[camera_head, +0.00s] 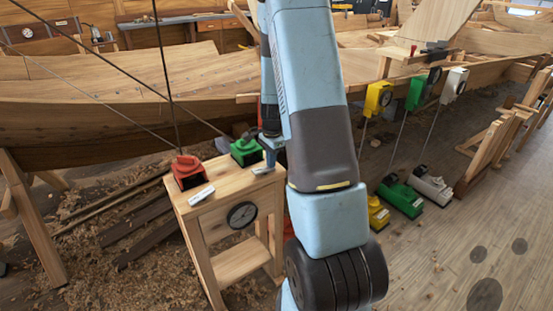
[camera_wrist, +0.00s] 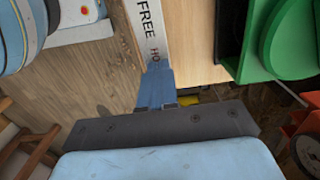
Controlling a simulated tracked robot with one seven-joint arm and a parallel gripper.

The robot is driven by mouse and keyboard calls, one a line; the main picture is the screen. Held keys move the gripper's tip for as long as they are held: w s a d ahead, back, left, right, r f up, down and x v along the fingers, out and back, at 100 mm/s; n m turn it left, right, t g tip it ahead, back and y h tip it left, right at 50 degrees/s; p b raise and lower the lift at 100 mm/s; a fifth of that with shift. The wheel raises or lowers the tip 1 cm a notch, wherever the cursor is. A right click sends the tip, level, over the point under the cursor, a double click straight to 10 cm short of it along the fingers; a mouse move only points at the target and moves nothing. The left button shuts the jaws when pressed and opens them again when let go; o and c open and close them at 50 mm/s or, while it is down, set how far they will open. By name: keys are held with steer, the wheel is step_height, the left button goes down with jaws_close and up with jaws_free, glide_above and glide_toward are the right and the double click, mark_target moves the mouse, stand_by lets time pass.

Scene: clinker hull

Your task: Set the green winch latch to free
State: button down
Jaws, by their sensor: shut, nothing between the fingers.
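The green winch (camera_head: 246,151) sits on the wooden stand (camera_head: 183,208); its green body (camera_wrist: 290,45) fills the upper right of the wrist view. Beside it in the wrist view lies a white label plate (camera_wrist: 147,22) reading "FREE" and, partly covered, "HO". My gripper (camera_wrist: 156,72) is shut and empty, its blue fingers over the "HO" end of the plate. I cannot tell whether they touch it. In the head view my gripper (camera_head: 271,158) is just right of the green winch. The latch itself is not clearly visible.
A red winch (camera_head: 188,171) with its own white plate (camera_head: 201,195) stands left on the same stand. A dial (camera_head: 242,215) is on the stand's front. The wooden hull (camera_head: 120,105) lies behind. Yellow, green and white units hang at right above blocks on the floor.

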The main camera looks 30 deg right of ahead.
steer(key=shift+d+f, duration=0.1)
steer(key=shift+d, duration=0.05)
steer(key=shift+r, duration=0.25)
steer(key=shift+r, duration=0.6)
steer(key=d+r, duration=0.3)
steer(key=r, duration=1)
steer(key=shift+w+r, duration=0.15)
steer(key=shift+r, duration=0.1)
steer(key=shift+d, duration=0.1)
